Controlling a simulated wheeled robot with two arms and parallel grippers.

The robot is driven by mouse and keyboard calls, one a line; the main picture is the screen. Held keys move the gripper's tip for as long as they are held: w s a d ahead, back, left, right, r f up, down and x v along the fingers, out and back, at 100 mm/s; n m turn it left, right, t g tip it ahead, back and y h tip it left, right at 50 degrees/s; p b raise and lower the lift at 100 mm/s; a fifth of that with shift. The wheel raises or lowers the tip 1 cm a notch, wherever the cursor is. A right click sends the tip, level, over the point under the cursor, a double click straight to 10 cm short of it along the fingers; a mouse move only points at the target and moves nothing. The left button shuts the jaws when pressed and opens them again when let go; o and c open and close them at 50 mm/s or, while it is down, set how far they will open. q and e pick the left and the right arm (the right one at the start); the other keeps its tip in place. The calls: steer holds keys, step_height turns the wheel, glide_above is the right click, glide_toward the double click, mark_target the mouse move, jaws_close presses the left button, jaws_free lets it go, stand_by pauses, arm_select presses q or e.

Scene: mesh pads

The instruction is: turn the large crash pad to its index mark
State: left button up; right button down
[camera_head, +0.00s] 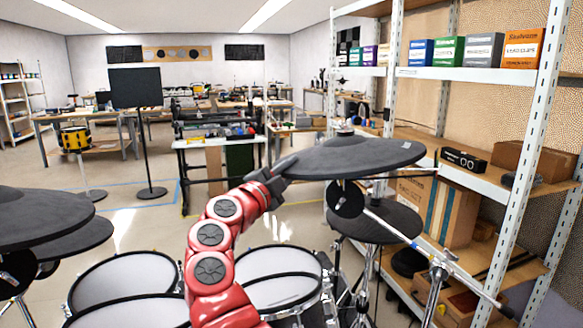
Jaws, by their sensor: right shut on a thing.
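The large crash pad (350,156) is a dark grey disc at the right of centre in the head view. It sits tilted on a metal stand, with a small knob at its top. My right gripper (277,172) is shut on the pad's left edge, at the end of my red arm. The fingertips are partly hidden against the dark rim. My left gripper is not in view.
A smaller dark pad (377,222) is below the crash pad. White mesh drum pads (270,278) lie below my arm, and more dark pads (40,215) stand at the left. A metal shelf (470,75) with boxes is close on the right.

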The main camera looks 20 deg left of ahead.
steer(key=c, duration=0.8)
jaws_free()
steer(key=shift+s+d, duration=0.1)
steer(key=shift+d, duration=0.05)
steer(key=shift+s+a+f, duration=0.1)
steer(key=shift+s+a, duration=0.2)
steer(key=shift+s, duration=0.15)
steer(key=v, duration=1.6)
steer(key=shift+s+b, duration=0.15)
steer(key=shift+b, duration=0.15)
steer(key=shift+c, duration=0.2)
